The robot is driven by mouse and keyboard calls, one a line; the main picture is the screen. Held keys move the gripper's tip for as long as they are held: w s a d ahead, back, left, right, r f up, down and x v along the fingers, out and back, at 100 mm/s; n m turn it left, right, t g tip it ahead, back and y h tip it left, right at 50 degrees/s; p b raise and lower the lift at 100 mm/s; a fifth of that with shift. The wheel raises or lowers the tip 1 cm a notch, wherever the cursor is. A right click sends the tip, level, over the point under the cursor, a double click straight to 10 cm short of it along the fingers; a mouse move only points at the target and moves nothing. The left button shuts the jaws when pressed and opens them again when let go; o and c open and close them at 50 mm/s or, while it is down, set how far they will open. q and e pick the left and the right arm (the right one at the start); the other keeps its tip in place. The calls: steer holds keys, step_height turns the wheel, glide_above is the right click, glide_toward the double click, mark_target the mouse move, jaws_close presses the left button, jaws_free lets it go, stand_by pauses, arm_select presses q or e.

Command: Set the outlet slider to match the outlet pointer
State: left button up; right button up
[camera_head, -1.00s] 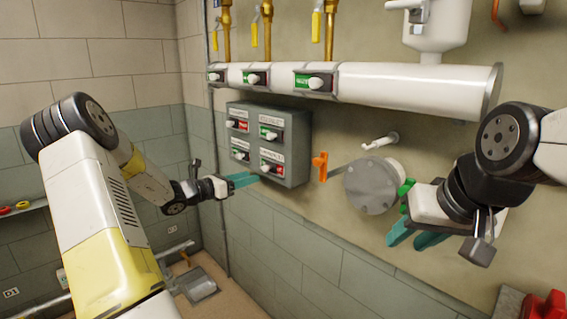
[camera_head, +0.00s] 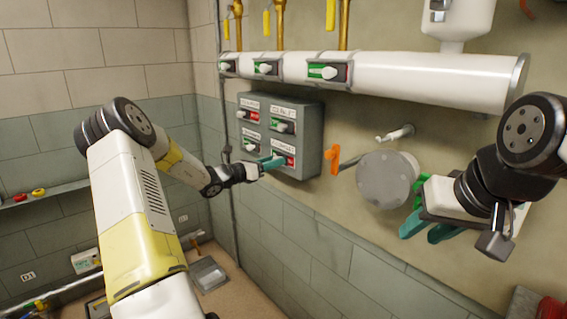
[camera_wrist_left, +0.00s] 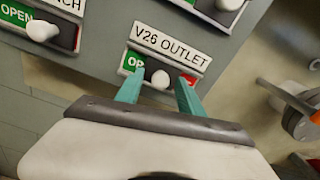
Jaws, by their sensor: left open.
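The slider labelled V26 OUTLET shows in the left wrist view with a white round knob (camera_wrist_left: 160,78), green with "OP" visible to its left and red to its right. It is the lower right slider on the grey panel (camera_head: 312,140) in the head view. My left gripper (camera_head: 272,162) is open at this slider. In the left wrist view its teal fingertips (camera_wrist_left: 159,88) stand on either side of the knob; I cannot tell whether they touch it. My right gripper (camera_head: 428,232) is open and empty near the round grey flange. I cannot tell which thing is the outlet pointer.
Other sliders sit on the panel, including one with OPEN on green (camera_wrist_left: 42,32). A white pipe (camera_head: 430,78) with several green-and-red indicators runs above. An orange lever (camera_head: 334,159) and a grey flange (camera_head: 386,180) are right of the panel.

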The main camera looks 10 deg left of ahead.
arm_select(q)
jaws_close()
stand_by(1.3)
